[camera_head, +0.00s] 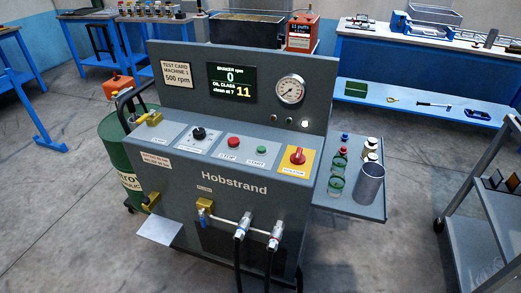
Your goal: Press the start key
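The start key (261,150) is a small green round button on the sloped panel of a grey machine (232,200). The label below it appears to read START. A red button (233,141) sits just left of it, with a label that appears to read STOP. The machine's display (231,82) shows 0 rpm and an oil class of 11. Neither of my grippers is in view, and nothing touches the start key.
A black knob (199,133) and a red rotary switch (298,155) flank the two buttons. A side shelf (345,206) holds bottles and a metal cup (369,185). Two hose couplings (241,226) stick out in front. A green drum (119,150) stands at left.

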